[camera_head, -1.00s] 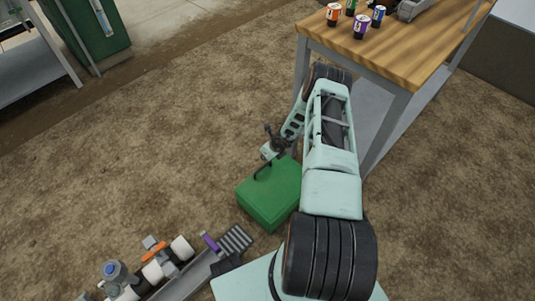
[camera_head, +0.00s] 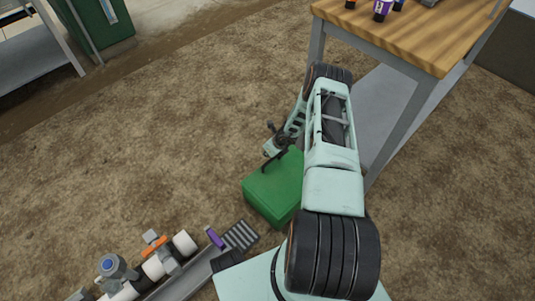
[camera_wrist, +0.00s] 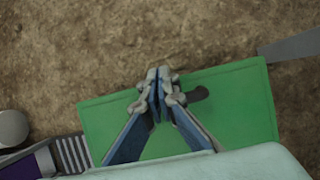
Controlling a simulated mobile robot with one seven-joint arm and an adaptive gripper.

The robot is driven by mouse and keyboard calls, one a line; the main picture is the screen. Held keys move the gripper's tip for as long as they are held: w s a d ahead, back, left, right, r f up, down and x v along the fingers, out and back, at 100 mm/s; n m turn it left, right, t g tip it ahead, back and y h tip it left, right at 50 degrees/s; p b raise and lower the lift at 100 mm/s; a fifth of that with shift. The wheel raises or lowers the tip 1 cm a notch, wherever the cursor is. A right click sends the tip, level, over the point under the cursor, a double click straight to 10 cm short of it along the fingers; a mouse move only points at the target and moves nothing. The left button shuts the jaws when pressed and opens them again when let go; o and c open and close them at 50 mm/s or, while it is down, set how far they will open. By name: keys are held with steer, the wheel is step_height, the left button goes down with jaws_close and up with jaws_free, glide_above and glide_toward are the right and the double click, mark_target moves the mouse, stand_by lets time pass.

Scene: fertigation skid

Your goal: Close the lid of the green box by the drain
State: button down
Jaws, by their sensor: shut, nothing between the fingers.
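The green box (camera_head: 268,196) stands on the ground beside the grey drain grate (camera_head: 241,235). Its top looks flat and shut, but my arm hides the right part. A dark handle (camera_head: 273,161) shows at its far edge. My gripper (camera_head: 270,147) is at the far side of the box, close to the handle. In the wrist view my gripper (camera_wrist: 157,75) is shut and empty, over the far edge of the green lid (camera_wrist: 245,105). The dark handle (camera_wrist: 198,95) shows just right of the fingers. I cannot tell whether the fingers touch the lid.
A wooden-topped table (camera_head: 400,35) with cans stands at the upper right, its leg close to my arm. Pipes and valves (camera_head: 140,270) lie at the lower left, with a purple piece (camera_head: 214,237) by the grate. Open dirt lies left of the box.

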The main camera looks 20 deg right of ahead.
steer(key=shift+r, duration=0.1)
stand_by(0.3)
steer(key=v, duration=1.2)
